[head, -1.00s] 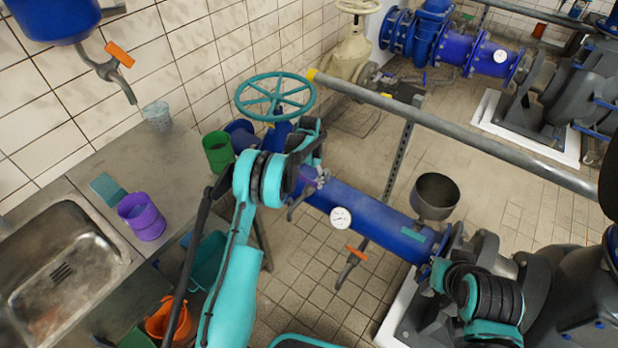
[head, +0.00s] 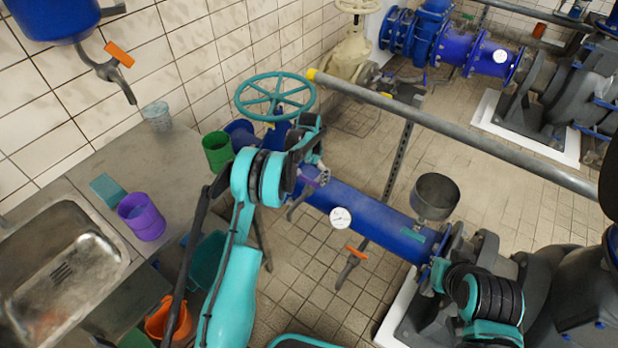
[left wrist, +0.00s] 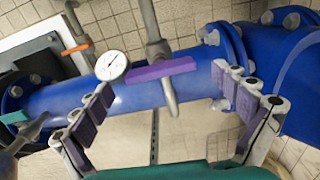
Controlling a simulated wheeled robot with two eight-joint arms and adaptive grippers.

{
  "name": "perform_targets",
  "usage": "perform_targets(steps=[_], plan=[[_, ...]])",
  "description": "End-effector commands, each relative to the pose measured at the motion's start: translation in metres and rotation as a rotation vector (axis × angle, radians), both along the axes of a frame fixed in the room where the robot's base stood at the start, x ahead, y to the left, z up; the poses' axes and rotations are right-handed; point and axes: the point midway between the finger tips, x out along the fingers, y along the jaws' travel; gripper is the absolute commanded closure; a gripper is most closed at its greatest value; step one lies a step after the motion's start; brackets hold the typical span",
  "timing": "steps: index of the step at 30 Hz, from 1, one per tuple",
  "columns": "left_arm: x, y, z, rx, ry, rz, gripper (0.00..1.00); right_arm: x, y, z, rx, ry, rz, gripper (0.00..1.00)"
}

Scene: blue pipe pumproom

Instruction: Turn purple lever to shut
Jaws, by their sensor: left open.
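The purple lever (left wrist: 161,70) shows in the left wrist view as a flat bar on a grey valve stem in front of the blue pipe (left wrist: 60,98). It lies nearly level, roughly along the pipe. My left gripper (left wrist: 167,86) is open, with one finger on each side of the lever and a visible gap to each end. In the head view the lever (head: 317,177) is small and partly hidden beside my left gripper (head: 319,164). I cannot tell the remaining distance in depth.
A pressure gauge (left wrist: 112,65) and an orange-handled valve (left wrist: 77,48) are left of the lever. In the head view a teal handwheel (head: 275,97) stands behind my left arm, a grey rail (head: 450,122) crosses behind the pipe, and a sink (head: 60,262) is at left.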

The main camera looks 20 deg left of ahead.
Motion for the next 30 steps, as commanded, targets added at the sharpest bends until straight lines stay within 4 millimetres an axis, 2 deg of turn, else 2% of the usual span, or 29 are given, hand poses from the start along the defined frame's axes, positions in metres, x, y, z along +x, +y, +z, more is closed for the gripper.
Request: perform_targets(steps=[9,15,20,30], plan=[[0.000,0.000,0.069,0.000,0.000,0.000,0.02,0.000,0.000,0.000,0.000,0.000,0.000,1.00],[0.000,0.000,0.098,0.000,0.000,-0.001,0.02,0.000,0.000,0.000,0.000,0.000,0.000,1.00],[0.000,0.000,0.105,0.000,0.000,-0.001,0.02,0.000,0.000,0.000,0.000,0.000,0.000,1.00],[0.000,0.000,0.105,0.000,0.000,-0.001,0.02,0.000,0.000,0.000,0.000,0.000,0.000,1.00]])
